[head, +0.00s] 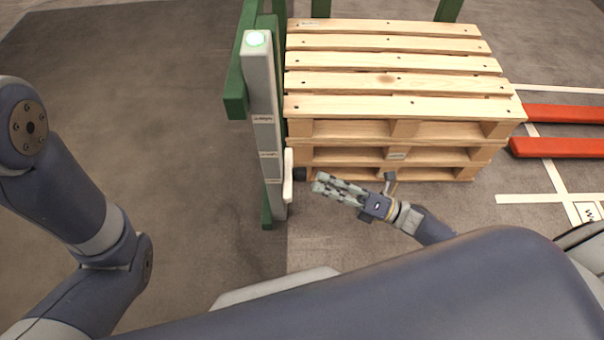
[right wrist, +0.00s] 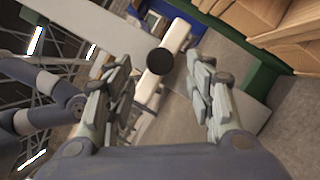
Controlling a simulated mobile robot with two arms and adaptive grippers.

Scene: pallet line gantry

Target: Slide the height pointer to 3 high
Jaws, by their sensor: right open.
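The white height pointer (head: 288,182) is low on the post, beside the lowest label (head: 273,181). Its black knob (head: 300,174) points right. My right gripper (head: 319,187) is open just right of the knob, fingers toward it. In the right wrist view the knob (right wrist: 160,61) appears between the open fingers (right wrist: 161,82), with no visible contact. My left gripper is out of view.
The wooden pallet stack (head: 400,107) stands close behind my right gripper. A green frame (head: 236,92) stands around the post. Red bars (head: 560,147) and white floor lines lie at the right. The floor left of the post is clear.

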